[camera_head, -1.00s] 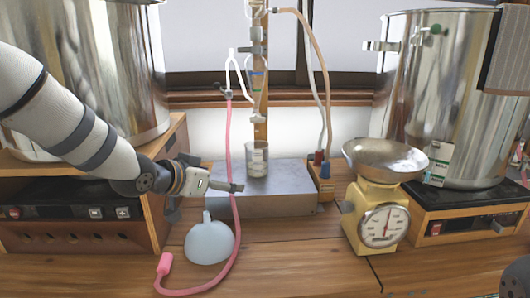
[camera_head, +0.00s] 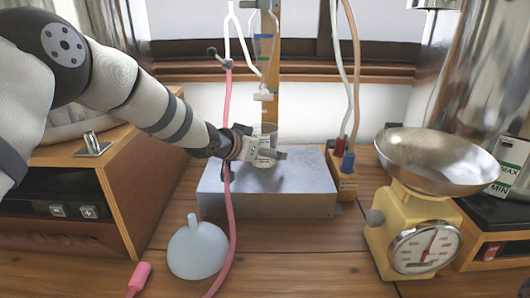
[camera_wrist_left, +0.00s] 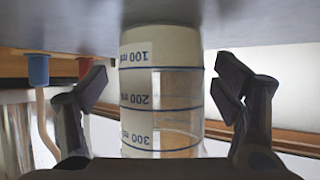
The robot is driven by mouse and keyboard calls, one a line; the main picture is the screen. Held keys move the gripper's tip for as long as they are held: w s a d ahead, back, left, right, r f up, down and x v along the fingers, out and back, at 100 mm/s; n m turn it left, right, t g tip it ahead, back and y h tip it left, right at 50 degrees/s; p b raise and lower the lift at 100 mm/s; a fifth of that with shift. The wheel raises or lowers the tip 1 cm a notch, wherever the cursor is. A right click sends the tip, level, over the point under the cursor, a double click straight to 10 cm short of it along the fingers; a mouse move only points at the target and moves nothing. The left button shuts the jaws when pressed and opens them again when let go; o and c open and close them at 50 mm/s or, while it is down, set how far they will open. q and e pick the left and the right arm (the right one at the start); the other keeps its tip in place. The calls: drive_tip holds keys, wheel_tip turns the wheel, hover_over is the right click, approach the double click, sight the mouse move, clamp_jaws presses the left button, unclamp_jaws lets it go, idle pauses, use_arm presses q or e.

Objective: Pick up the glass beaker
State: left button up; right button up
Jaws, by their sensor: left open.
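The glass beaker (camera_head: 267,133) stands upright on the grey metal block (camera_head: 310,185), below the glass condenser; the gripper partly hides it in the head view. In the left wrist view, which is upside down, the beaker (camera_wrist_left: 160,95) shows its white label with blue volume marks. My left gripper (camera_head: 272,154) is at the beaker from the left. In the wrist view its open fingers (camera_wrist_left: 162,88) lie on either side of the beaker, with a visible gap at each side. My right gripper is not in view.
A pink hose (camera_head: 229,190) hangs right by my left wrist. A pale blue flask-shaped bulb (camera_head: 197,250) sits in front of the block. A yellow scale (camera_head: 415,235) with a metal bowl stands right. Red and blue connectors (camera_head: 347,162) are beside the block.

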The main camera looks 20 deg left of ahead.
sight(263, 136)
use_arm(q)
drive_tip(key=shift+w+f, duration=0.3)
drive_tip(key=shift+w, duration=0.05)
drive_tip(key=shift+r, duration=0.2)
drive_tip(key=c, duration=1.4)
